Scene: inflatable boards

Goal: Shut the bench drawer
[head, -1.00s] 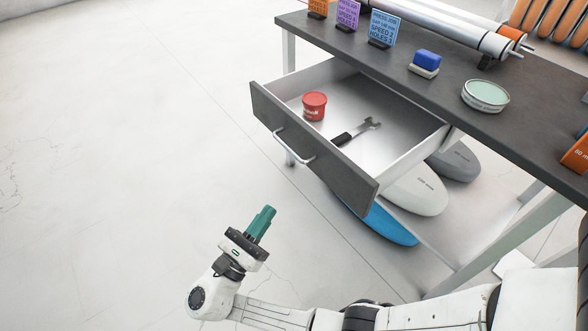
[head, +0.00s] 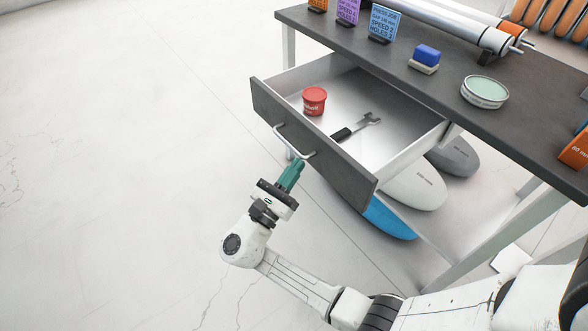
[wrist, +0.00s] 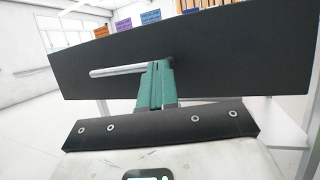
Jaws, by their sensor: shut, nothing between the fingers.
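The bench drawer (head: 310,143) stands pulled out from under the dark bench top. It has a dark front panel with a pale bar handle (head: 293,141). Inside lie a red tub (head: 314,101) and a wrench with a black grip (head: 357,127). My gripper (head: 296,165) has green fingers, shut and empty, close in front of the drawer front near the handle's lower right end. In the wrist view the fingers (wrist: 158,66) overlap the right end of the handle (wrist: 115,72), with the dark panel (wrist: 220,62) behind. I cannot tell whether they touch it.
The bench top (head: 440,85) carries small signs, a blue-and-white block (head: 425,58), a round tin (head: 485,92) and long rollers (head: 465,30). Rounded boards (head: 414,190) lie on the shelf below. The floor at left (head: 110,170) is clear.

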